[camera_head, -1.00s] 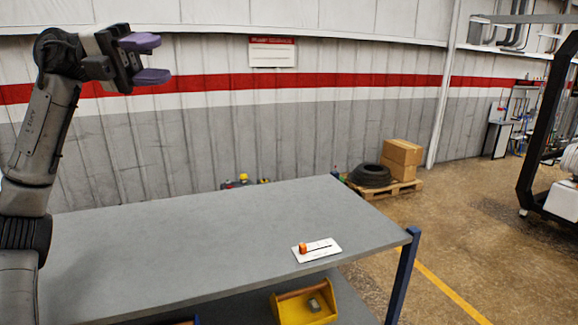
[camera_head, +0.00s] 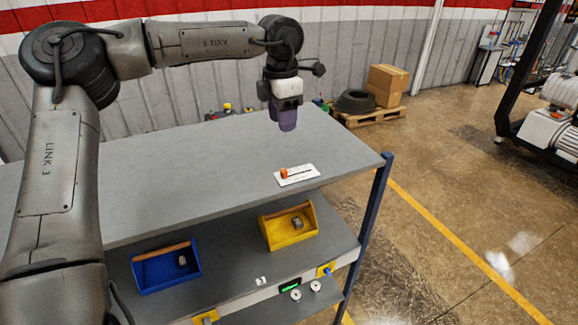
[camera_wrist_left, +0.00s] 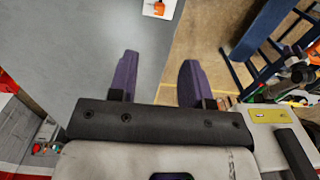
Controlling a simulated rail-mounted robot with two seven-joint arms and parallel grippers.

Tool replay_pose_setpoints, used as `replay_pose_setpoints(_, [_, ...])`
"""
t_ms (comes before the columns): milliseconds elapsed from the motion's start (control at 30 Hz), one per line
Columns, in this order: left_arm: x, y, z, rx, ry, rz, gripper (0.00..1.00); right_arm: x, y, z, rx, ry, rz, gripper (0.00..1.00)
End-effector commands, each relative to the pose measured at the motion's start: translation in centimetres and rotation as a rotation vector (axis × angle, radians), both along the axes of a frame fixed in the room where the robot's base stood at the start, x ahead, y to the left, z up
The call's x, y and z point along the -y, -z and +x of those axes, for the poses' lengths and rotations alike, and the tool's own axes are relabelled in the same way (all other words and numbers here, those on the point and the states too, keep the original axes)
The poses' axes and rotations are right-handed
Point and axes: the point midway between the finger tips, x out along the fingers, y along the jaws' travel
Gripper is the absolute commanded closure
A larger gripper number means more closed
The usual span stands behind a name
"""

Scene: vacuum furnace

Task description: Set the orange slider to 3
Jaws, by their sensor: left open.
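The orange slider (camera_head: 284,173) is a small orange block at the left end of a white plate (camera_head: 305,178) with a dark track line. The plate lies on the grey table top near its right front corner. The orange slider also shows at the top edge of the left wrist view (camera_wrist_left: 159,8), where most of the plate is cut off. My left gripper (camera_head: 284,122) has purple fingers pointing down above the table, behind the plate and apart from it. In the wrist view its fingers (camera_wrist_left: 158,80) are spread with nothing between them. My right gripper is not in view.
The grey table top (camera_head: 180,180) is otherwise clear. On the shelf below stand a blue bin (camera_head: 165,270) and a yellow bin (camera_head: 290,228), each holding a small grey part. A blue table leg (camera_head: 368,235) stands at the right. Cardboard boxes (camera_head: 385,84) and a tire (camera_head: 355,101) are behind.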

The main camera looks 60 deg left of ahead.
Motion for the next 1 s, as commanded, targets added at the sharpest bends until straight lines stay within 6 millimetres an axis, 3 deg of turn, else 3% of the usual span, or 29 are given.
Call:
replay_pose_setpoints(267, [0.1,3.4,0.1,-0.024,0.018,0.01,0.55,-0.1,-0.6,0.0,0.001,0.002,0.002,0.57])
replay_pose_setpoints(700, [0.1,11.1,0.1,-0.022,0.014,0.01,0.55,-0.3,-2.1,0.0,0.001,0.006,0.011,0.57])
replay_pose_setpoints(1000, [0.0,13.8,0.1,-0.02,0.014,0.011,0.55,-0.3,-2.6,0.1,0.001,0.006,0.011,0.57])
